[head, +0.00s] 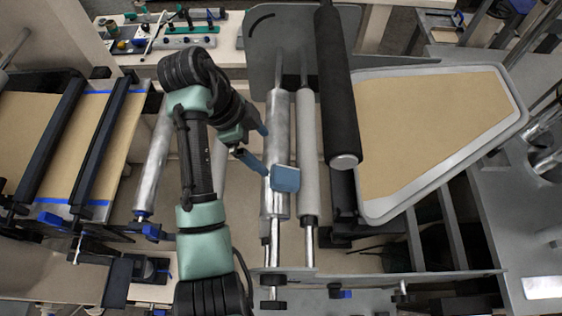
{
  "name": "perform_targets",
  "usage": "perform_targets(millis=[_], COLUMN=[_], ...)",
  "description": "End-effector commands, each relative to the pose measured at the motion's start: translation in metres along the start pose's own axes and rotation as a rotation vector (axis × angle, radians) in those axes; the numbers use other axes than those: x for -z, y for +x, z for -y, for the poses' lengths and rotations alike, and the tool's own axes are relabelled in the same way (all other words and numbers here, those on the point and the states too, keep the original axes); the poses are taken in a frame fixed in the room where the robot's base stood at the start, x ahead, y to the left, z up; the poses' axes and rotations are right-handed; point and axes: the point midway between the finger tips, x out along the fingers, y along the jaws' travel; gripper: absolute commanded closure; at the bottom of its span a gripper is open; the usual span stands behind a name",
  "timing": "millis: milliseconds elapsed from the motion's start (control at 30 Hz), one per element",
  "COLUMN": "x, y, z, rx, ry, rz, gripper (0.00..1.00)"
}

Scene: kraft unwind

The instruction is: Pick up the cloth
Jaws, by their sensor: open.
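A small blue square patch (286,178), which looks like the folded cloth, lies over the silver roller (278,125) and the paler roller beside it, near the middle of the head view. My gripper (264,151) is open, with its two blue fingers spread apart over the silver roller. The lower finger is close to the cloth's left edge. I cannot tell whether it touches the cloth. Nothing shows between the fingers.
A black roller (337,90) stands right of the rollers. A tan panel in a grey frame (440,125) is farther right. At left, brown web (60,145) runs under black bars. A bench with tools (165,32) is at the back.

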Motion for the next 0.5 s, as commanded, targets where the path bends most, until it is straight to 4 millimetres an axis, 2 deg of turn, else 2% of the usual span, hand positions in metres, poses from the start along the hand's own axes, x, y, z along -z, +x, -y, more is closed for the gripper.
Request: perform_targets(millis=[100,300,500], x=[-0.004,-0.004,-0.003], y=[0.010,0.048,0.074], z=[-0.011,-0.013,-0.014], rx=[-0.055,-0.056,-0.053], ry=[0.026,0.031,0.029], rz=[-0.014,-0.016,-0.014], gripper=[0.00,0.00,0.00])
